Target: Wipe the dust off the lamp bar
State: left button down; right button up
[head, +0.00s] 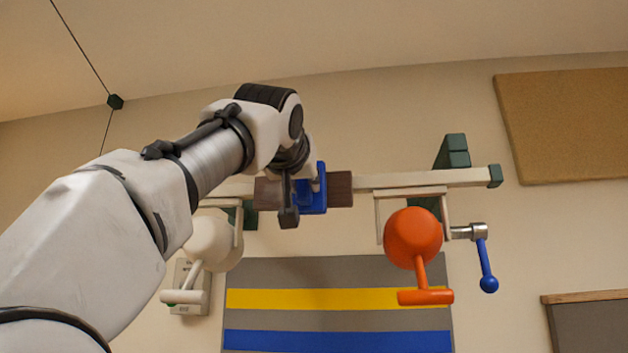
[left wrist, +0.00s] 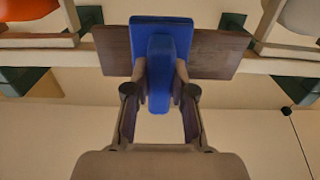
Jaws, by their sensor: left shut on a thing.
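The lamp bar (head: 385,181) is a long cream bar high on the wall, with a dark green end cap. A brown rectangular patch (head: 341,189), apparently the dust, covers its middle; it also shows in the left wrist view (left wrist: 218,54). My left gripper (head: 303,193) is in front of this patch, shut on the handle of a blue wiper (head: 320,192). In the left wrist view the wiper's flat pad (left wrist: 142,22) overlaps the patch; I cannot tell whether it touches. The pad hides the patch's middle. My right gripper is not in view.
An orange lamp (head: 412,237) hangs right of the patch and a white lamp (head: 208,243) left of it. A blue-knobbed crank (head: 484,262) juts out at the right. A striped panel (head: 338,299) is below; a cork board (head: 568,125) hangs upper right.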

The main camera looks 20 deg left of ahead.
pick_arm(q)
jog(key=shift+s+a+f+b, duration=0.15)
jog(key=shift+s+a, duration=0.15)
jog(key=shift+a, duration=1.1)
jog(key=shift+s+a+r+b, duration=0.15)
jog(key=shift+s+a, duration=0.2)
jog(key=shift+a, duration=1)
jog(key=shift+s+a+f+b, duration=0.15)
jog(key=shift+s+a, duration=0.15)
jog(key=shift+a, duration=1.1)
jog(key=shift+s+a, duration=0.1)
jog(key=shift+a, duration=0.25)
jog(key=b+v, duration=0.3)
jog(key=v, duration=0.3)
jog(key=shift+b, duration=0.3)
